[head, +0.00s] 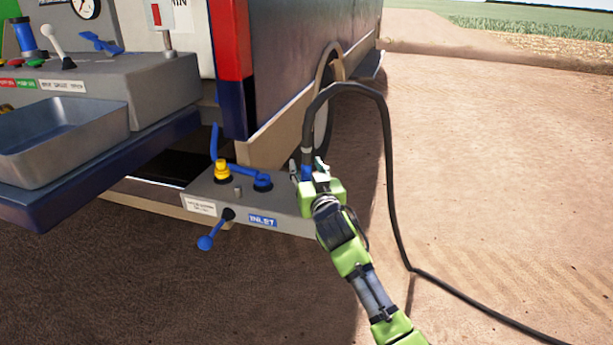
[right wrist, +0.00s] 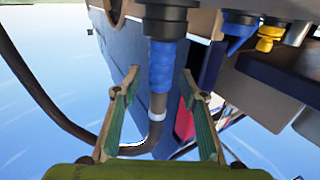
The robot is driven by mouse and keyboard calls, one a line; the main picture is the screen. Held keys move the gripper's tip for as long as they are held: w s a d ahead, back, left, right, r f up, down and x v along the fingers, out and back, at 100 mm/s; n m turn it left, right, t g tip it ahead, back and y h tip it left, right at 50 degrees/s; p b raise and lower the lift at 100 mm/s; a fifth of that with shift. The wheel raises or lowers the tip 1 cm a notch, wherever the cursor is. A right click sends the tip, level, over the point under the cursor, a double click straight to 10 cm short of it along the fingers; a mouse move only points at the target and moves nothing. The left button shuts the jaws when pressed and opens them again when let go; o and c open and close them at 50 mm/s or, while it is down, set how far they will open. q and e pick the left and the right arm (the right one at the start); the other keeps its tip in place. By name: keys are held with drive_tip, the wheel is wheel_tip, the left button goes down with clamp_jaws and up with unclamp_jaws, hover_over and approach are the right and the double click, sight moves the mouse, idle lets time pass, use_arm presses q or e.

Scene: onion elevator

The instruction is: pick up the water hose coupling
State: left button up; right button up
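The water hose coupling (head: 306,158) is a blue sleeve at the end of a black hose (head: 388,165). It is upright at the right end of the grey inlet panel (head: 290,208); its lower part is hidden by my gripper in the head view. My right gripper (head: 308,171) is at the coupling. In the right wrist view, which looks upside down, the blue ribbed coupling (right wrist: 162,64) lies between the tips of my open right gripper (right wrist: 160,75), with gaps on both sides. A black collar (right wrist: 165,22) joins its end. My left gripper is in neither view.
The panel carries a yellow fitting (head: 222,171), a blue fitting (head: 263,182) and a blue-knobbed lever (head: 207,242). A metal basin (head: 100,135) is at the left. Open dirt ground lies to the right.

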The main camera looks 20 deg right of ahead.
drive_tip(key=shift+w, duration=0.25)
drive_tip(key=shift+c, duration=0.4)
drive_tip(key=shift+r, duration=0.1)
clamp_jaws()
